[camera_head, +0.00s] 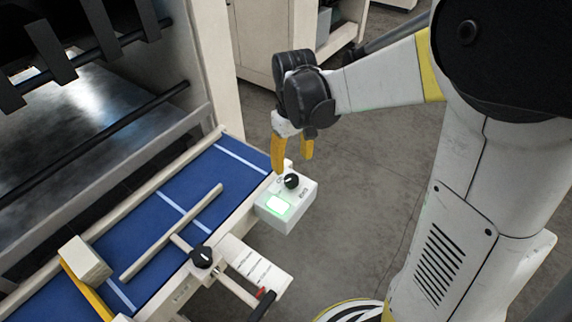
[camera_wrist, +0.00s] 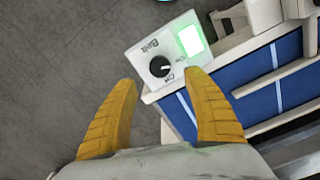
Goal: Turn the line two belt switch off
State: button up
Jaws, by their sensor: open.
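The belt switch box (camera_head: 273,215) is a small white box at the edge of the blue conveyor. It carries a black rotary knob (camera_head: 291,181) and a lit green lamp (camera_head: 278,205). In the wrist view the box (camera_wrist: 139,56) shows the word Belt, with the knob (camera_wrist: 160,67) between small On and Off marks and the lamp (camera_wrist: 190,40) bright green. The knob's exact pointing is too small to tell. My gripper (camera_head: 293,165) is open and empty, its yellow fingers just above and behind the knob. In the wrist view the fingertips (camera_wrist: 162,82) stand on either side of it, apart from it.
The blue belt (camera_head: 165,215) runs beside the box, with a wooden guide bar (camera_head: 172,232) across it. A large machine frame (camera_head: 212,60) stands behind. Grey floor is open to the right.

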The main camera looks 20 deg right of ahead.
aim_at(292, 178)
notch_tip(292, 178, down, 8)
jog(key=shift+r+b, duration=0.1)
jog(key=shift+b, duration=0.6)
jog(key=c, duration=1.2)
